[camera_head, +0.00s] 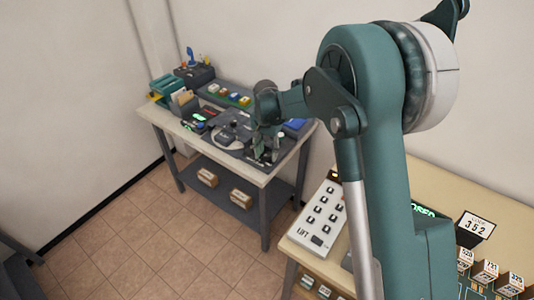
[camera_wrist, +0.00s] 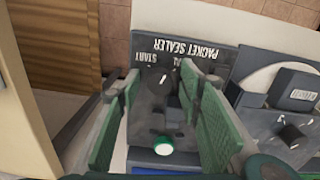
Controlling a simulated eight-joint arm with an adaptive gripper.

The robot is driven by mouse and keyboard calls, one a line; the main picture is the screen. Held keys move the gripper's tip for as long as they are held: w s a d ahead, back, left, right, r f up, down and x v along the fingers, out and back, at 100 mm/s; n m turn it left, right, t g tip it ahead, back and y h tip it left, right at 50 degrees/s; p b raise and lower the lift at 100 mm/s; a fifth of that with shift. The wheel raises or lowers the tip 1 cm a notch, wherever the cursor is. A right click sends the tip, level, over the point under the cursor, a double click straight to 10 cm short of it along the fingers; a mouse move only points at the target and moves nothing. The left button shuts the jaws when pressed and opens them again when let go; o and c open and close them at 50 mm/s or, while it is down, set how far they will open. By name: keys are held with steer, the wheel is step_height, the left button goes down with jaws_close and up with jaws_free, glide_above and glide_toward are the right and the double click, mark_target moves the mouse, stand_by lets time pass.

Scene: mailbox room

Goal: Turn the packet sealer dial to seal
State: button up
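The packet sealer (camera_wrist: 195,50) shows upside down in the wrist view, a dark panel with white lettering. Its round black dial (camera_wrist: 157,80) carries a short white mark and sits just beyond my fingertips. The word START is readable near it; a second label is partly hidden by my right finger. A round green-and-white button (camera_wrist: 163,146) lies nearer the camera. My gripper (camera_wrist: 160,88) is open and empty, its green finger pads either side of the panel's middle. In the head view my gripper (camera_head: 265,150) is over the right end of the far bench (camera_head: 167,122).
Beside the sealer is a device with a white disc (camera_wrist: 268,76) and a black knob (camera_wrist: 291,134). A second table with a keypad box (camera_head: 318,215) stands nearer. Tiled floor lies between.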

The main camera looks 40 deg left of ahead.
mark_target(267, 154)
steer(key=shift+r, duration=0.15)
step_height(267, 154, up, 12)
stand_by(0.7)
steer(key=shift+a+f, duration=0.1)
steer(key=shift+f, duration=0.1)
step_height(267, 154, down, 4)
steer(key=n+p, duration=0.4)
steer(key=n, duration=0.6)
steer(key=shift+n+p, duration=0.4)
steer(key=shift+w+f, duration=0.15)
steer(key=shift+f, duration=3.75)
steer(key=c, duration=0.9)
